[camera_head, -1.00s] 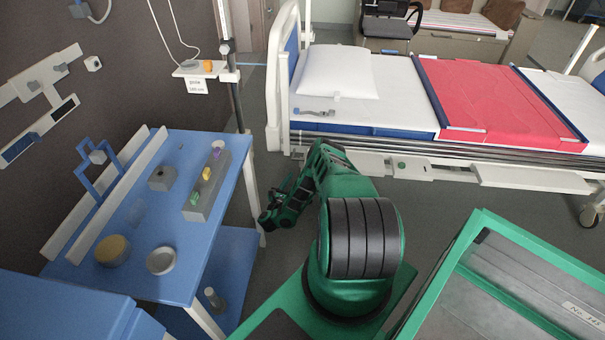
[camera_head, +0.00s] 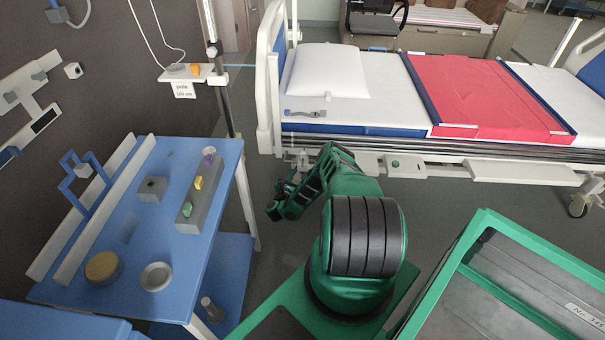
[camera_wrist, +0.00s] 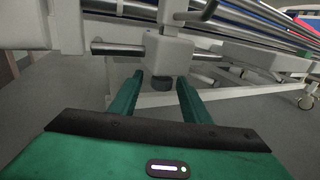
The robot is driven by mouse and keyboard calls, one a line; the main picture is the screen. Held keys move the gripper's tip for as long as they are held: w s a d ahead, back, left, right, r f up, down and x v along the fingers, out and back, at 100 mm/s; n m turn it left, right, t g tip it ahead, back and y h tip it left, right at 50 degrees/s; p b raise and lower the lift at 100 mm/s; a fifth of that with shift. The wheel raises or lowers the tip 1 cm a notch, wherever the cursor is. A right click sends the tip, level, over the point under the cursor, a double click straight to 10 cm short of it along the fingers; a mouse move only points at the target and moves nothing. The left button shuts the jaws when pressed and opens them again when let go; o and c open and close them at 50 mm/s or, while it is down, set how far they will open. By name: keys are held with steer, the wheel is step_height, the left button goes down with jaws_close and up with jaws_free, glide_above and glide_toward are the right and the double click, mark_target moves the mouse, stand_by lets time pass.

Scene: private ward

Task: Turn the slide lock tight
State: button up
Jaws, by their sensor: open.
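In the wrist view, a pale grey block (camera_wrist: 168,52) sits on a metal bar (camera_wrist: 118,47) at the bed's side, with a short dark round knob (camera_wrist: 162,84) under it. This looks like the slide lock. My gripper (camera_wrist: 160,79) is open, its two green fingers pointing at the knob, one to each side of it in the picture. Nothing is held, and I see no contact. In the head view my gripper (camera_head: 274,206) is low between the blue cart and the bed's head end. The knob cannot be made out there.
The bed (camera_head: 378,112) with a white pillow (camera_head: 326,70) stands ahead. A blue cart (camera_head: 140,225) with small items is on the left. A pole (camera_head: 220,85) with a small shelf rises behind the cart. A green-framed tray (camera_head: 480,245) is at the right.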

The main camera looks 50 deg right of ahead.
steer(key=shift+d, duration=0.35)
